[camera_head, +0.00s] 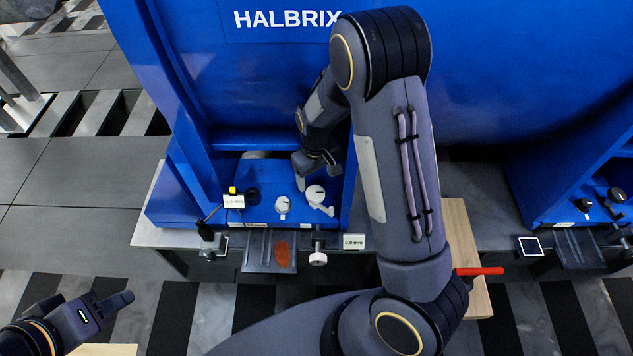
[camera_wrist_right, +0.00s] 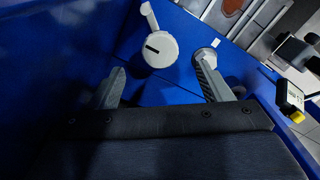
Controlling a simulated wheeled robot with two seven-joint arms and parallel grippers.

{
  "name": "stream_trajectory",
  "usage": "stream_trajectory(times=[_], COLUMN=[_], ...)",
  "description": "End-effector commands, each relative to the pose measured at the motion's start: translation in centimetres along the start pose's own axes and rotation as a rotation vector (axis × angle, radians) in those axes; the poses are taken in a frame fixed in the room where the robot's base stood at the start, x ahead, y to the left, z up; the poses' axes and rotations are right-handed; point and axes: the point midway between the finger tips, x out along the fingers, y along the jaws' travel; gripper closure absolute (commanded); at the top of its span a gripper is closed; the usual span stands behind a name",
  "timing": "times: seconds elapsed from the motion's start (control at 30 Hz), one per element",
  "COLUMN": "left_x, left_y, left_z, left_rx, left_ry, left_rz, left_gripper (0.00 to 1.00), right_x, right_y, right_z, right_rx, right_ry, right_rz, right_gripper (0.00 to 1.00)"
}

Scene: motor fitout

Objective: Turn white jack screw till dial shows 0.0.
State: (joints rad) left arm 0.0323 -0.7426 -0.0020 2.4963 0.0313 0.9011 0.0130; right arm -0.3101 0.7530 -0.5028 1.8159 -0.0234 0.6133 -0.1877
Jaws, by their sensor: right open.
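A white screw knob (camera_head: 317,259) sits at the front edge of the bench, beside a small display tag (camera_head: 354,241) whose digits look like 0.8 mm but are hard to read. On the blue motor foot are a white round knob with a lever (camera_head: 316,193) and a smaller white knob (camera_head: 283,205). My right gripper (camera_head: 301,183) is open and empty, just behind these two. In the right wrist view its fingers (camera_wrist_right: 160,84) stand apart near the marked white knob (camera_wrist_right: 160,50); the right finger partly covers the smaller knob. My left gripper (camera_head: 108,305) is at lower left, away from everything.
Another tag (camera_head: 234,201) with a yellow cap stands at the foot's left. A black screw handle (camera_head: 205,231) is at the front left. A slotted plate (camera_head: 257,250) with a reddish patch lies between. A red-handled tool (camera_head: 478,271) lies on a wooden board. The blue motor wall is close behind.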

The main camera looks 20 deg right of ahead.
Motion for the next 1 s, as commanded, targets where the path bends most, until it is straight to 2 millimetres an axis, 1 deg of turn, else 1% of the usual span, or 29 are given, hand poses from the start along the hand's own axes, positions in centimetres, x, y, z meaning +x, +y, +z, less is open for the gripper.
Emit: stream_trajectory(times=[0.17, 0.3, 0.4, 0.5, 0.63, 0.87, 0.9, 1.0], left_x=[0.7, 1.4, 1.8, 2.0, 2.1, 2.1, 2.1, 2.1], left_y=[-0.3, -0.6, -0.8, -0.9, -1.0, -0.9, -0.9, -0.9], left_z=[0.4, 0.7, 0.9, 1.0, 1.1, 1.1, 1.1, 1.1], left_rx=[0.0, 0.0, 0.0, 0.0, 0.0, 0.0, 0.0, 0.0], left_ry=[0.0, 0.0, 0.0, 0.0, 0.0, 0.0, 0.0, 0.0], left_rz=[0.0, 0.0, 0.0, 0.0, 0.0, 0.0, 0.0, 0.0], left_gripper=[0.64, 0.64, 0.64, 0.64, 0.64, 0.64, 0.64, 0.64], right_x=[2.2, 4.7, 6.1, 7.1, 7.7, 7.7, 7.7, 7.7], right_y=[0.0, 0.0, 0.0, 0.0, 0.0, 0.0, 0.0, 0.0], right_z=[0.1, 0.1, 0.1, 0.0, 0.0, 0.0, 0.0, 0.0], right_rx=[0.0, 0.001, 0.0, -0.001, 0.0, 0.0, 0.0, 0.0], right_ry=[-0.003, -0.004, -0.003, -0.002, 0.0, 0.0, 0.0, 0.0], right_rz=[0.0, 0.0, 0.0, 0.0, 0.0, 0.0, 0.0, 0.0], right_gripper=[0.28, 0.28, 0.28, 0.28, 0.28, 0.28, 0.3, 0.43])
